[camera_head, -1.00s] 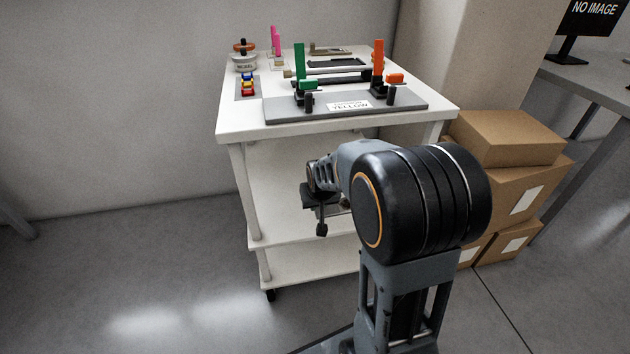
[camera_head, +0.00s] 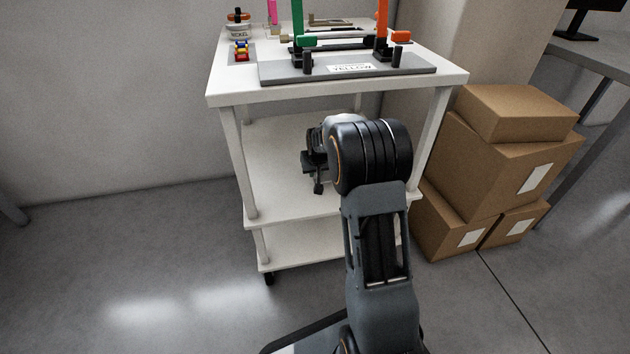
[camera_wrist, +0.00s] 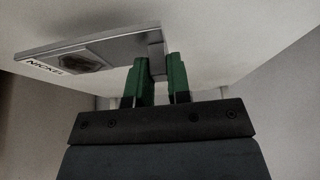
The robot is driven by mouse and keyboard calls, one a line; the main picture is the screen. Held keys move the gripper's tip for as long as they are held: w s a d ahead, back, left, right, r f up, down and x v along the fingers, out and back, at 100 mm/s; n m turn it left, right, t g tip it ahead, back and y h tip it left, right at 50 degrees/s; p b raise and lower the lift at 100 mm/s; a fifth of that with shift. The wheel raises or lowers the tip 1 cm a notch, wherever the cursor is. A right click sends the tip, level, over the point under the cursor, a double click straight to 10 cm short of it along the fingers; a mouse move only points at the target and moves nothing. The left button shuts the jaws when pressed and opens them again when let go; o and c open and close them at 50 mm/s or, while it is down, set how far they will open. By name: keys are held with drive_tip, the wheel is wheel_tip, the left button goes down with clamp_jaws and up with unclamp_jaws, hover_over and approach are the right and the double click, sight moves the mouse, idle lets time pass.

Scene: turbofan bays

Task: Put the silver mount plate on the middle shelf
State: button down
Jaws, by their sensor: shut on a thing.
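The silver mount plate (camera_wrist: 105,48), with a NICKEL label at one end and a dark recess, shows in the wrist view. My gripper (camera_wrist: 160,82) has green fingers shut on the upright tab at the plate's right end. In the head view my gripper (camera_head: 317,178) is between the cart's top and its middle shelf (camera_head: 268,160), over the white shelf surface. The plate is hidden there behind my arm. I cannot tell whether the plate touches the shelf or hangs just above it.
The cart's top (camera_head: 235,88) overhangs the shelf, and a front post (camera_head: 236,165) stands left of my gripper. A grey fixture (camera_head: 300,73) with green and orange handles sits on top. Cardboard boxes (camera_head: 500,160) stand to the right. The shelf's left part is clear.

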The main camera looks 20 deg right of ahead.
sight(315, 178)
drive_tip(key=shift+w+d+f, duration=0.1)
drive_tip(key=shift+w+f, duration=0.15)
drive_tip(key=shift+f, duration=0.05)
drive_tip(key=shift+w+f+b, duration=0.15)
drive_tip(key=shift+f+b, duration=0.75)
drive_tip(key=shift+f, duration=0.7)
drive_tip(key=shift+f, duration=0.15)
drive_tip(key=c, duration=1.1)
unclamp_jaws()
drive_tip(key=shift+f, duration=0.1)
